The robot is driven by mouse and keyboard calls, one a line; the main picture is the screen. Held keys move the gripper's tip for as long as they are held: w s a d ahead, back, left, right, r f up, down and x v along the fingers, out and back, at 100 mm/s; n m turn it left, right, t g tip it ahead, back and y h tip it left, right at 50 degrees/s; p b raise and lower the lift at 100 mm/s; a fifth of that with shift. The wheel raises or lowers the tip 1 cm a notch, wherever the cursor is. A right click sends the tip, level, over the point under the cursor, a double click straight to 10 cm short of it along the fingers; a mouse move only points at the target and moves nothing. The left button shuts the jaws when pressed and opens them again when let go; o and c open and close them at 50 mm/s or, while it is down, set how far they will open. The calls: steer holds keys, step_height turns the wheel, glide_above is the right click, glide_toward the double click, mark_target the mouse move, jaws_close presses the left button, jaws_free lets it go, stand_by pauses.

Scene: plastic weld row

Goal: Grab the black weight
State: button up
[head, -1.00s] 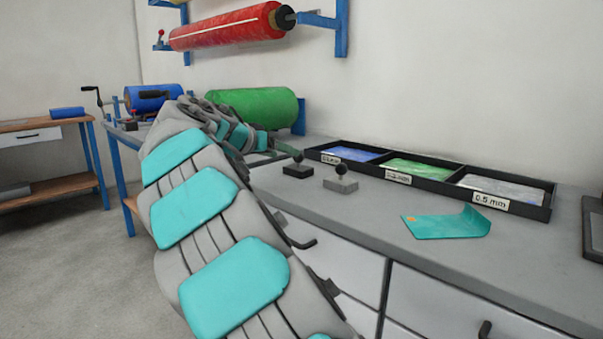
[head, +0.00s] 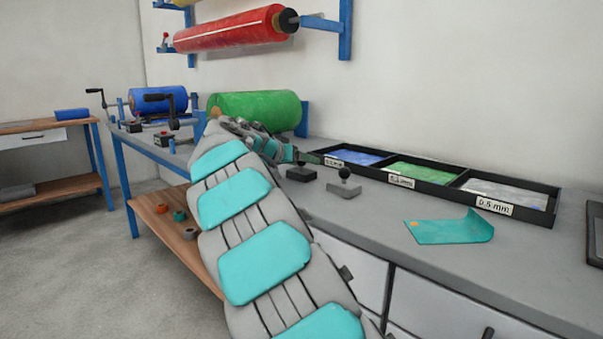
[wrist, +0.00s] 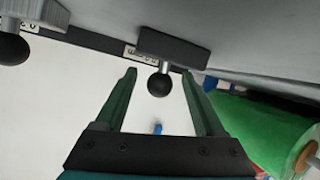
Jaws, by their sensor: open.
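The black weight (head: 300,174), a flat dark block with a ball knob, stands on the grey worktop. In the wrist view the black weight (wrist: 175,46) appears upside down, its ball knob showing between my two fingertips. My gripper (head: 308,157) is open and empty, and it covers the knob in the head view. The wrist view shows my gripper's green fingers (wrist: 159,74) apart on either side of the knob. I cannot tell how far the knob is from the fingers in depth.
A grey weight (head: 343,190) stands close to the right of the black one. A black three-part tray (head: 450,190) with film sheets lies behind. A bent teal sheet (head: 445,231) lies on the worktop in front. A green roll (head: 258,110) is at the back left.

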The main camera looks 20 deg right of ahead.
jaws_close()
stand_by(0.4)
stand_by(0.9)
